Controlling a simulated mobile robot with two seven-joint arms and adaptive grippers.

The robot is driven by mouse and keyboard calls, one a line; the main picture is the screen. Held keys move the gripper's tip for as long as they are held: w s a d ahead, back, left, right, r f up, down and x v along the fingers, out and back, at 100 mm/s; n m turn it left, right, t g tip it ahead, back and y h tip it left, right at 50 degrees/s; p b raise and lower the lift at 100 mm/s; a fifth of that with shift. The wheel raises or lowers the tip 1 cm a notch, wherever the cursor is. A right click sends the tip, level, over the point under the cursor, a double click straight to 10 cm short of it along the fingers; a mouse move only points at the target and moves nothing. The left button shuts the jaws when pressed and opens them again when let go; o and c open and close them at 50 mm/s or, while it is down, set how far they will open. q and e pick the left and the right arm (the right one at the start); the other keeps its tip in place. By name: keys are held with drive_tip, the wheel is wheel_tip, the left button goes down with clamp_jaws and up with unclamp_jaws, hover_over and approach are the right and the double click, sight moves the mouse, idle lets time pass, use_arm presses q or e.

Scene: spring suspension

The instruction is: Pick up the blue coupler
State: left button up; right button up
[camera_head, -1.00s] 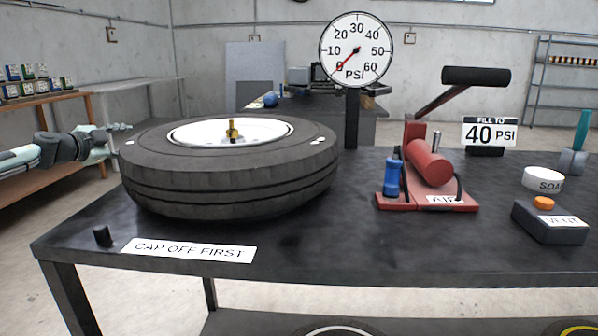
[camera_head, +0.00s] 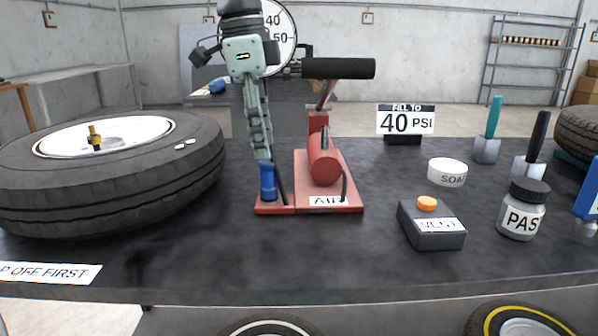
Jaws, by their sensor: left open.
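The blue coupler (camera_head: 267,182) stands upright at the left end of the red base (camera_head: 327,195) of the air pump. My left gripper (camera_head: 263,157) points straight down above it, with its fingers seen edge-on. The fingertips overlap the coupler's top in the picture; I cannot tell whether they touch it or stand around it. The gripper is open. My right gripper does not show.
The red pump cylinder (camera_head: 324,160) and its black handle (camera_head: 338,68) are close on the right of the gripper. A tire (camera_head: 110,185) lies at the left. A box with an orange button (camera_head: 432,224) and a paste jar (camera_head: 522,210) stand to the right.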

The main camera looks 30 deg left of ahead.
sight(273, 191)
use_arm(q)
drive_tip(key=f, duration=0.5)
drive_tip(key=d+f, duration=0.1)
drive_tip(key=f, duration=0.1)
drive_tip(key=shift+w+f, duration=0.2)
clamp_jaws()
